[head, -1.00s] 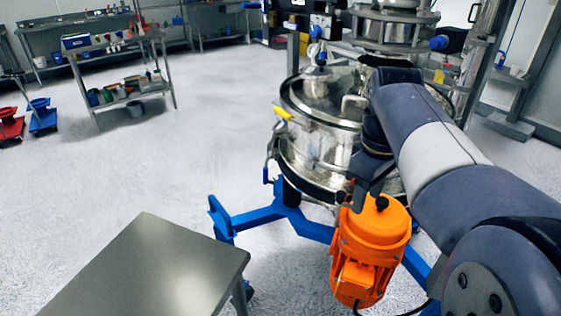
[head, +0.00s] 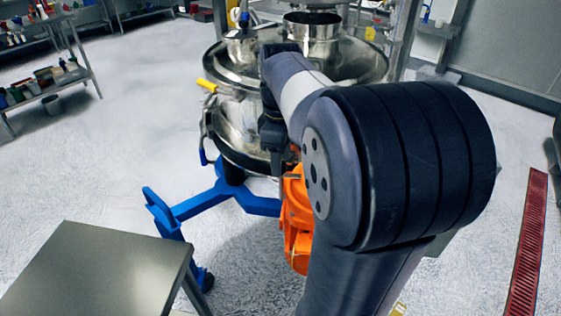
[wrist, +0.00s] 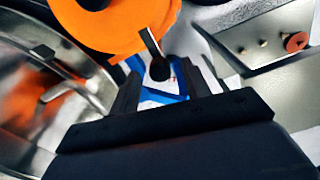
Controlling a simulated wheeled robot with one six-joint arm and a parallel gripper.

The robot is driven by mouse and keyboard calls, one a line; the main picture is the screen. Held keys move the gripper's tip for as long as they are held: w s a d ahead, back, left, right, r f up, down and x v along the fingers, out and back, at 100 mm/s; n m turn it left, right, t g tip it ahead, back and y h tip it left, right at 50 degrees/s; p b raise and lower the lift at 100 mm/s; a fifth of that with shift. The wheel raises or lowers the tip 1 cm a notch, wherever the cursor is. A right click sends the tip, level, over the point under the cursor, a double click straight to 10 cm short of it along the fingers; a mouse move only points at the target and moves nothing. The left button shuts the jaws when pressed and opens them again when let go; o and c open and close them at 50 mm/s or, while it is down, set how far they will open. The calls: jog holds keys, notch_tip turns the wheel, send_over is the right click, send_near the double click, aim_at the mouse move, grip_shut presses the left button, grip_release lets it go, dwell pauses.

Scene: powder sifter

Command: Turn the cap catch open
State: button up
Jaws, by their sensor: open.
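The orange motor (head: 297,225) hangs on the side of the steel sifter, partly behind my arm. Its round orange cap (wrist: 125,22) fills the top of the wrist view. A small lever with a dark rounded end (wrist: 158,66) sticks out from the cap's edge; it looks like the cap catch. My gripper (wrist: 161,75) is open, with one finger on each side of the lever's end in the picture. I cannot tell whether either finger touches it. In the head view my arm hides the catch, and the fingertips are hard to make out.
The steel sifter (head: 232,112) stands close beside my gripper, on a blue wheeled frame (head: 190,207). A yellow-handled clamp (head: 207,85) sits at its rim. A grey table (head: 95,275) is at the front left. Open floor lies left of the sifter.

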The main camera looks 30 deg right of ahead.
jog(key=shift+f, duration=0.5)
jog(key=shift+c, duration=0.2)
grip_shut()
